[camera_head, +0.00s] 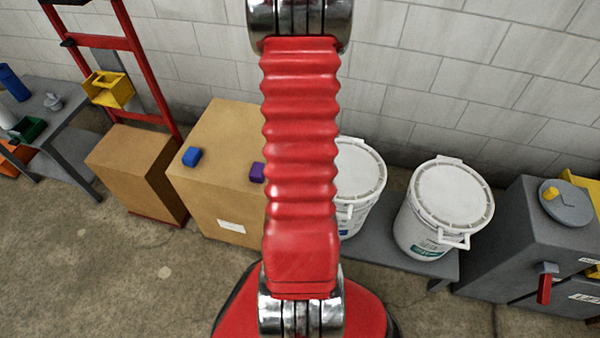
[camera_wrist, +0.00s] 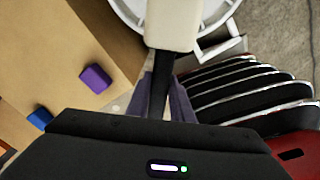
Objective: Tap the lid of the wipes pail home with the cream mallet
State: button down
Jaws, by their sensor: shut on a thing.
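The cream mallet head (camera_wrist: 173,25) shows at the top of the wrist view, with its black handle (camera_wrist: 158,92) running down between my fingers. My gripper (camera_wrist: 162,100) is shut on that handle. A white pail (camera_wrist: 220,12) lies beyond the mallet head, which hides part of it; I cannot tell whether they touch. In the head view, one white lidded pail (camera_head: 358,178) is partly hidden by my arm, and another (camera_head: 443,205) stands to its right. I cannot read which holds wipes or tell whether either lid is fully seated. My gripper and the mallet are hidden in the head view.
Both pails stand on a low grey bench (camera_head: 400,262) against the block wall. A cardboard box (camera_head: 215,150) left of them bears a blue block (camera_head: 192,156) and a purple block (camera_head: 257,172). A grey cabinet (camera_head: 530,240) stands at right. Floor at front left is clear.

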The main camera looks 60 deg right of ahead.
jog(key=shift+s+f, duration=0.1)
jog(key=shift+s, duration=0.3)
jog(key=shift+f, duration=0.15)
jog(key=shift+f, duration=2.1)
jog(key=shift+w+f, duration=0.1)
jog(key=shift+f, duration=1.8)
jog(key=shift+r, duration=1.75)
jog(key=shift+f, duration=0.15)
